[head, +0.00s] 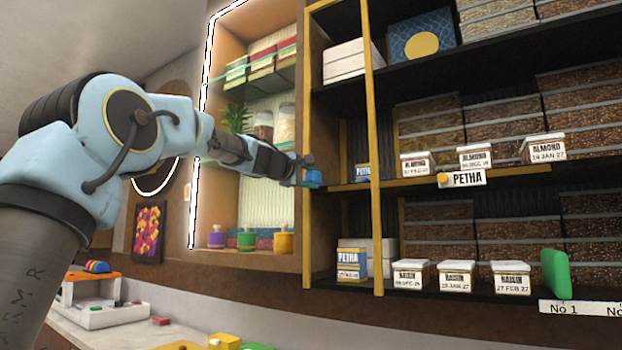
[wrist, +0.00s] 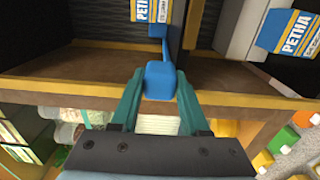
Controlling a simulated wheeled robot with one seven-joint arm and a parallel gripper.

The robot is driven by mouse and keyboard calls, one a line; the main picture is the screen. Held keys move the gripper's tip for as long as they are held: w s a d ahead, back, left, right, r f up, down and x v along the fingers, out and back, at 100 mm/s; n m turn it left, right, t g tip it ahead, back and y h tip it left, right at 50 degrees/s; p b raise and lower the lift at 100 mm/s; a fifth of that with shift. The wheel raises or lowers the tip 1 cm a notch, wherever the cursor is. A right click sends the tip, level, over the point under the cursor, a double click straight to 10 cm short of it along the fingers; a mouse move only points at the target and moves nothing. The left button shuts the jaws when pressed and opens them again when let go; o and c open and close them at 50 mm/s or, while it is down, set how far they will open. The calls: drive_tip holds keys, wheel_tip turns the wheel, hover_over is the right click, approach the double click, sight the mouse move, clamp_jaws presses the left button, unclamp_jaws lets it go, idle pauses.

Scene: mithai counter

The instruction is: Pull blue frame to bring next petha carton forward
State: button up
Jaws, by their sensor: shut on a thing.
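My gripper (head: 305,172) is at the left side of the dark shelf unit. In the wrist view its teal fingers (wrist: 160,92) are shut on the blue handle (wrist: 161,78), one on each side. A thin blue rod (wrist: 166,48) runs from the handle back onto the shelf, toward a blue and white petha carton (wrist: 152,10). That carton also shows in the head view on the middle shelf (head: 362,173), partly behind a yellow post. The rest of the blue frame is mostly hidden. The handle also shows in the head view (head: 314,179).
Another petha carton (head: 351,264) stands on the lower shelf and shows at the right of the wrist view (wrist: 290,36). The yellow post (head: 374,150) stands close right of my gripper. Almond tubs (head: 416,164) and a PETHA sign (head: 467,179) are further right.

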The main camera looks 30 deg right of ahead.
drive_tip(key=shift+c, duration=1.4)
drive_tip(key=shift+a+f, duration=0.1)
drive_tip(key=shift+a, duration=0.05)
drive_tip(key=b+v, duration=0.9)
drive_tip(key=v, duration=0.4)
drive_tip(key=shift+a, duration=0.15)
drive_tip(key=o, duration=1.4)
drive_tip(key=shift+s, duration=0.15)
idle(0.4)
drive_tip(key=shift+b+v, duration=2.05)
drive_tip(key=shift+v, duration=1.95)
